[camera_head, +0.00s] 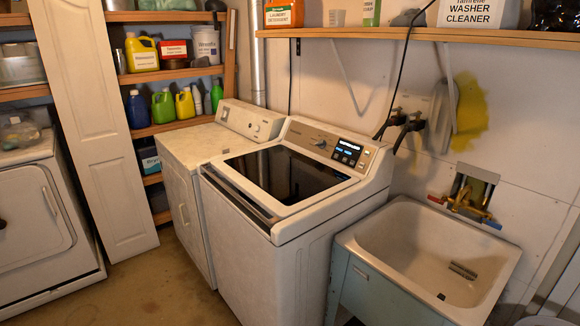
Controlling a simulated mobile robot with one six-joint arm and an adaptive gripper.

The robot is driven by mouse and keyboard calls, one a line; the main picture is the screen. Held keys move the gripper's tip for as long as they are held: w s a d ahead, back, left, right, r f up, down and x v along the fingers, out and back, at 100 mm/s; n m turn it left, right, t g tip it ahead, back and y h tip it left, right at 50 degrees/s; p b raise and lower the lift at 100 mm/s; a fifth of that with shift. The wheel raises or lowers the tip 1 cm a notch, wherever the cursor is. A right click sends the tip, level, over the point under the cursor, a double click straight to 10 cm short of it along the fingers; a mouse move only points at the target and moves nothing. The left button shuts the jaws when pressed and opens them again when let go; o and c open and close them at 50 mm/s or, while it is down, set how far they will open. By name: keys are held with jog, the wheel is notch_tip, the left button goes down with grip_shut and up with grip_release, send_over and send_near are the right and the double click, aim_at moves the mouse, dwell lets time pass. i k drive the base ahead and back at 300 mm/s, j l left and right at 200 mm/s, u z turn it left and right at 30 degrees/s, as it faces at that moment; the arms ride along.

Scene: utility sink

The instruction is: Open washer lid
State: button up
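The washer (275,255) is the white top-loading machine in the middle of the head view. Its lid (280,176) has a dark glass panel in a light frame and lies flat and closed on top. A dark strip (238,198) runs along the lid's front left edge. The control panel (335,146), with a knob and a lit display, rises behind the lid. The inside of the washer is hidden. My gripper is not in view.
A utility sink (440,245) stands close to the washer's right. Another white machine (205,155) stands at its left. A wall shelf (420,34) with bottles hangs above. Dark valves (405,125) and hoses are behind. Floor (165,285) is clear at front left.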

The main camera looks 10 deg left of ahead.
aim_at(284, 180)
jog(key=i+j+u, duration=0.15)
jog(key=i+j, duration=0.75)
jog(key=i+j+u, duration=0.15)
jog(key=i+j, duration=0.7)
jog(key=i, duration=0.05)
